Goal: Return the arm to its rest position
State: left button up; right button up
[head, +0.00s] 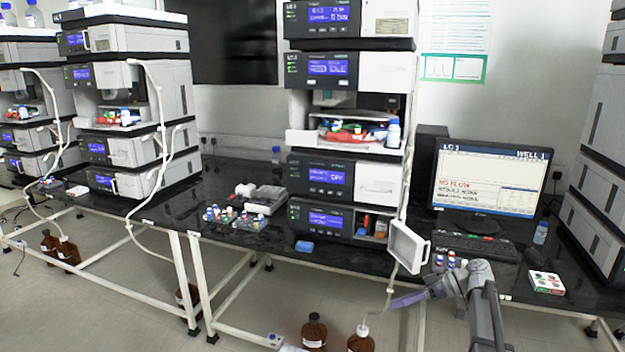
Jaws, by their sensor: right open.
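My right arm (480,290) comes up from the lower right, in front of the bench edge. Its gripper (403,300) points left, with purple-grey fingers below the open white door (409,246) of the middle stack. The gripper is open, and nothing shows between its fingers. My left arm and gripper are not in view.
The middle instrument stack (350,120) stands on the black bench (190,213). A monitor (490,180) and keyboard (475,246) are right of it. Small vials (451,259) stand near the arm. Brown bottles (315,332) are on the floor below.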

jog(key=s+a+m+g+h+p, duration=0.2)
jog(key=s+a+h+p, duration=0.25)
jog(key=s+a, duration=0.55)
pick_arm(q)
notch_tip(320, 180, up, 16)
jog(key=p, duration=1)
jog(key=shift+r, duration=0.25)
pick_arm(e)
jog(key=s+a+r+m+h, duration=0.1)
jog(key=s+a+h, duration=0.1)
jog(key=s, duration=0.3)
jog(key=s+a+r+m+h, duration=0.1)
jog(key=s+a+m+h, duration=0.1)
jog(key=s, duration=0.4)
jog(key=s+a+r+m+t+h, duration=0.1)
jog(key=s+a+r+h, duration=0.1)
jog(key=s+a+h, duration=0.2)
jog(key=shift+s+m+h, duration=0.4)
jog(key=shift+s+h, duration=0.45)
jog(key=shift+r, duration=0.1)
